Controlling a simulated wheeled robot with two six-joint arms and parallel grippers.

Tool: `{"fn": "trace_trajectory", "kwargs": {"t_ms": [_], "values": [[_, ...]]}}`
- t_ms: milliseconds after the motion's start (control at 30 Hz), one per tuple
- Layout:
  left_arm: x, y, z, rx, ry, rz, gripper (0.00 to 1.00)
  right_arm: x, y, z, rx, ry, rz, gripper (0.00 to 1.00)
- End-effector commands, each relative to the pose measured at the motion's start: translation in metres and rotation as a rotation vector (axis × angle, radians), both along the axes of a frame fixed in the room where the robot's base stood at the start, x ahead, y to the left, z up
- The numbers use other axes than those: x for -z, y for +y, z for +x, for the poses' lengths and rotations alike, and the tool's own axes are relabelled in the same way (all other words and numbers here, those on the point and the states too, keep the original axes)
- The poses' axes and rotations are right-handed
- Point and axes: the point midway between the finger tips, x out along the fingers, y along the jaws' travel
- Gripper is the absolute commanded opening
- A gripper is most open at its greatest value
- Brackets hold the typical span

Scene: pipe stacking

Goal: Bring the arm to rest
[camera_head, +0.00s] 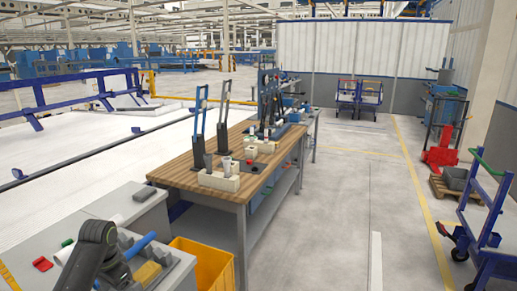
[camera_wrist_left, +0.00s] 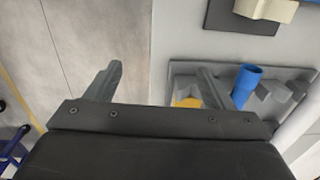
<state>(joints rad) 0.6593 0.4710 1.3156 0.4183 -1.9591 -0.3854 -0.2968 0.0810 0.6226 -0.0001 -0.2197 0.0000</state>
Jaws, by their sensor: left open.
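My left gripper (camera_wrist_left: 160,72) is open and empty in the left wrist view, with its two grey fingers wide apart. A blue pipe (camera_wrist_left: 246,84) lies to the right of the fingers, in or on a grey holder (camera_wrist_left: 298,73) with notched blocks. The pipe also shows in the head view (camera_head: 139,245) at the lower left, beside my dark left arm. A yellow piece (camera_wrist_left: 188,102) shows between the fingers, partly hidden by one finger; a yellow block (camera_head: 147,274) also lies on the holder in the head view. My right gripper is not in view.
A wooden workbench (camera_head: 180,171) with a pale block (camera_head: 218,181) and tools stands ahead. An orange-yellow bin (camera_head: 207,262) is right of the near grey table (camera_head: 118,203). Red (camera_head: 42,264) and green (camera_head: 67,243) pieces lie left of my arm.

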Motion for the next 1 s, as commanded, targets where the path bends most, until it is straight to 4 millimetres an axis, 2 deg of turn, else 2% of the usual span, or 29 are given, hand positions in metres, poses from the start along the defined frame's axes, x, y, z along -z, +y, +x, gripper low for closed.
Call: {"fn": "trace_trajectory", "kwargs": {"t_ms": [167,267,400,533,667,800,1000], "values": [[0.036,-0.009,-0.029,-0.015,-0.016,0.018,0.76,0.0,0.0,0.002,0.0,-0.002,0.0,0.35],[0.06,-0.016,-0.053,-0.029,-0.034,0.026,0.76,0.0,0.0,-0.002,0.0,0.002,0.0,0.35],[0.094,-0.029,-0.101,-0.065,-0.072,0.034,0.76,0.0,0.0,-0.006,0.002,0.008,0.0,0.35],[0.116,-0.042,-0.149,-0.11,-0.115,0.033,0.76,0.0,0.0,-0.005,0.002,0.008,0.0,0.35],[0.126,-0.053,-0.199,-0.17,-0.162,0.03,0.76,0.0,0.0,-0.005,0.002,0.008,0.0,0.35],[0.124,-0.063,-0.251,-0.245,-0.213,0.024,0.76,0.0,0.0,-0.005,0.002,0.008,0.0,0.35],[0.11,-0.069,-0.302,-0.336,-0.272,0.026,0.76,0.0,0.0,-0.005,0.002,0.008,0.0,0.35]]}}
